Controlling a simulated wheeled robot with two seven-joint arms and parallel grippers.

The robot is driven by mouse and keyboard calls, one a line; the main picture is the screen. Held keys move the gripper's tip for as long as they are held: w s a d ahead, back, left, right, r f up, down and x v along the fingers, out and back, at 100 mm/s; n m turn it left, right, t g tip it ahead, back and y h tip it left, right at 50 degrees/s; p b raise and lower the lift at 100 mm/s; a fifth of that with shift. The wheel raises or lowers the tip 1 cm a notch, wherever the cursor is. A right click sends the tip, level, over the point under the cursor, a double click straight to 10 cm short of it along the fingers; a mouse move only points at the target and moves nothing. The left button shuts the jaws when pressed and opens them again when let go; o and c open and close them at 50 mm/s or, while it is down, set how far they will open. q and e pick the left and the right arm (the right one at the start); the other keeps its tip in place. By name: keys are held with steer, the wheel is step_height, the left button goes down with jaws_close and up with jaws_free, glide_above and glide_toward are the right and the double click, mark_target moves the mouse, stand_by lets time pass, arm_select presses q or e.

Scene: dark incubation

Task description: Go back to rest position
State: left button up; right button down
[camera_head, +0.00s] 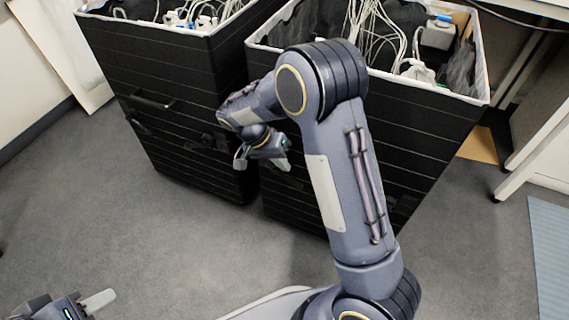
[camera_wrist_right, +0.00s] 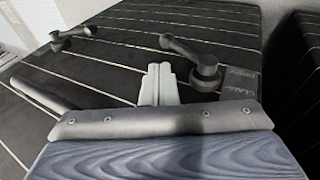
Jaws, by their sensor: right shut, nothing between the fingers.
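My right arm reaches forward in the head view. Its gripper (camera_head: 262,162) hangs in front of the black striped boxes, near the gap between them. In the right wrist view the pale fingertips (camera_wrist_right: 159,83) are together with nothing between them. They are in front of a black box face with dark handles. I cannot tell whether they touch it. My left gripper (camera_head: 90,303) shows only partly at the bottom left corner of the head view. One pale finger is visible, so its opening is not clear.
The left black box (camera_head: 170,100) and right black box (camera_head: 420,140) stand on the grey floor, open-topped with cables inside. Handles (camera_wrist_right: 190,52) stick out from the box face. White furniture (camera_head: 545,140) stands at the right. The floor at front left is clear.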

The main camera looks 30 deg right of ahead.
stand_by(0.3)
steer(key=s+a+r+n+t+y, duration=0.1)
steer(key=s+r+n+t+y, duration=0.2)
steer(key=s+r, duration=0.35)
steer(key=s+a+r+n+t+y, duration=0.1)
steer(key=s+r+n+t+y, duration=0.15)
steer(key=s, duration=0.65)
steer(key=s+a+r+n+t+y, duration=0.1)
steer(key=s+r+n+t+y, duration=0.15)
steer(key=s+r+y, duration=0.4)
step_height(320, 180, up, 32)
steer(key=s+h+p, duration=0.1)
steer(key=h+p, duration=0.2)
steer(key=p, duration=3)
steer(key=shift+d, duration=0.2)
